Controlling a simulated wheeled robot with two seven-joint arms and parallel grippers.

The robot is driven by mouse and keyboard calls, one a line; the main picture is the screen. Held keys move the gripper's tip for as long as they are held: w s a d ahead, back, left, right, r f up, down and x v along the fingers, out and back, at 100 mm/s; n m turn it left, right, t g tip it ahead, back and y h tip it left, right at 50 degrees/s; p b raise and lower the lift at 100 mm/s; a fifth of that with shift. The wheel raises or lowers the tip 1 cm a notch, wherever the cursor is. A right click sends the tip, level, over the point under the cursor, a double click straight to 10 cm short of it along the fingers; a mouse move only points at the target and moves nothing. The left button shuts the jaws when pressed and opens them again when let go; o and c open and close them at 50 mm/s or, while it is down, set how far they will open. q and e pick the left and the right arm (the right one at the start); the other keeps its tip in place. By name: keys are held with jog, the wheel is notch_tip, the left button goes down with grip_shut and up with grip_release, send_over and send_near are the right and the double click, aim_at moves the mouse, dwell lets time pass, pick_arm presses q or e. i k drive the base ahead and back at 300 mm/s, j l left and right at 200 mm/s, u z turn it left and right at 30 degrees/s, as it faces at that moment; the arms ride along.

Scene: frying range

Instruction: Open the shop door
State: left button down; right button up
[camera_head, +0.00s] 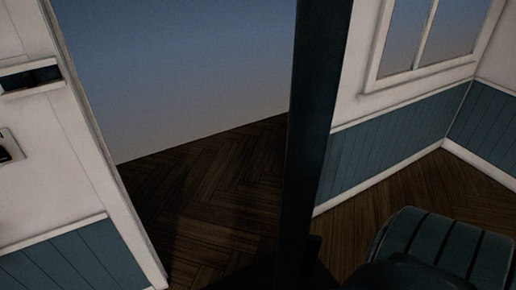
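The shop door (316,110) shows as a tall, dark teal slab, seen nearly edge-on. It stands away from the white left door frame (98,165), with a wide open gap between them. Through the gap I see dark herringbone floor and a plain blue-grey background. A small dark shape juts out near the door's lower part; I cannot tell whether it is a handle. The bottom of the door is lost in shadow. Neither of my grippers can be made out in this view.
A ribbed teal padded seat (446,243) stands at the lower right, with a dark rounded shape in front of it. White walls with teal panelling (368,150) and a window (430,35) lie to the right. A dark slotted fitting (30,77) is on the left wall.

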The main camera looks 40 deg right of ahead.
aim_at(321, 30)
jog(key=z, duration=0.4)
jog(key=i+j+z, duration=0.1)
jog(key=z, duration=0.35)
jog(key=j+z, duration=0.1)
jog(key=z, duration=0.3)
jog(key=j+z, duration=0.1)
jog(key=z, duration=0.35)
